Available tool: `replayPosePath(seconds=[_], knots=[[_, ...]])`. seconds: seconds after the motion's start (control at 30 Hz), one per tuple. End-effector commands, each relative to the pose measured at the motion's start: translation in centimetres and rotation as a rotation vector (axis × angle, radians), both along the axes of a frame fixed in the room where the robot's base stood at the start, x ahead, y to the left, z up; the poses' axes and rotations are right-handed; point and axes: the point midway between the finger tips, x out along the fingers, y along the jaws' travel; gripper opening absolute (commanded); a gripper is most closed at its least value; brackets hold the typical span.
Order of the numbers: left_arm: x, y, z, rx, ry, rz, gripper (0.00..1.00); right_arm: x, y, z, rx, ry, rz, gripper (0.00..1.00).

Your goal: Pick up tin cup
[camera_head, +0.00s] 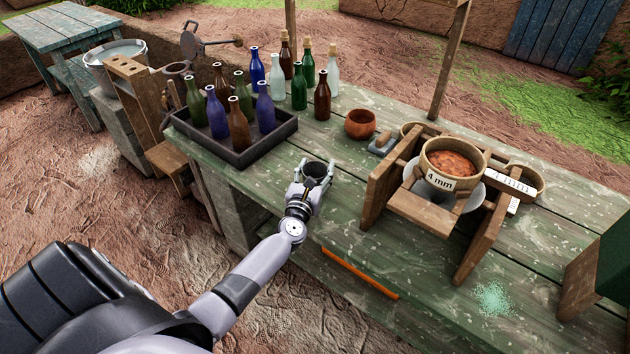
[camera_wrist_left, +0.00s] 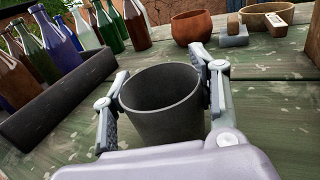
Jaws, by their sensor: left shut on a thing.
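The tin cup (camera_wrist_left: 165,113) is a dark grey, open-topped cup seen close up in the left wrist view. It stands upright between the two fingers of my left gripper (camera_wrist_left: 165,95), which is shut on its sides. My right gripper is not in view.
A dark tray (camera_head: 283,127) of several bottles stands left of the cup. A brown clay bowl (camera_head: 360,124) is behind it. A wooden sieve stand (camera_head: 378,180) stands to the right. An orange rod (camera_head: 360,274) lies below, near the front. The table between tray and stand is mostly clear.

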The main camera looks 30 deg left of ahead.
Motion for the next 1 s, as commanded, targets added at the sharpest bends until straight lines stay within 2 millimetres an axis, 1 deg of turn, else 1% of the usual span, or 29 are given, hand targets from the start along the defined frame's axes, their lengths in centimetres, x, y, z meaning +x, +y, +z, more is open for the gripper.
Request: replayPosePath(seconds=[0.03, 0.27, 0.47, 0.63, 0.77, 0.87, 0.97, 1.0], knots=[[0.0, 0.0, 0.0, 0.000, 0.000, 0.000, 0.42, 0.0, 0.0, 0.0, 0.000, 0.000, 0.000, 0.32], [0.0, 0.0, 0.0, 0.000, 0.000, 0.000, 0.27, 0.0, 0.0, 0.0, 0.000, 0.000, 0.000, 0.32], [0.0, 0.0, 0.0, 0.000, -0.001, 0.000, 0.26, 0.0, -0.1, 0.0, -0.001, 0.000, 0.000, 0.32], [0.0, 0.0, 0.8, -0.001, -0.001, 0.000, 0.26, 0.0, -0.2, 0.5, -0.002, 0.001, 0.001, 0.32], [0.0, 0.0, 2.4, -0.003, -0.002, 0.001, 0.26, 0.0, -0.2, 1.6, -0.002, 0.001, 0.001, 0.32], [0.0, 0.0, 4.4, -0.004, -0.003, 0.001, 0.26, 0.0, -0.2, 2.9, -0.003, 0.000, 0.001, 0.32], [0.0, -0.1, 6.8, -0.005, -0.004, 0.001, 0.26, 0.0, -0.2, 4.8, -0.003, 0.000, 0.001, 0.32], [0.0, 0.0, 7.9, -0.005, -0.004, 0.002, 0.26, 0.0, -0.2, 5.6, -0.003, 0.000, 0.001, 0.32]])
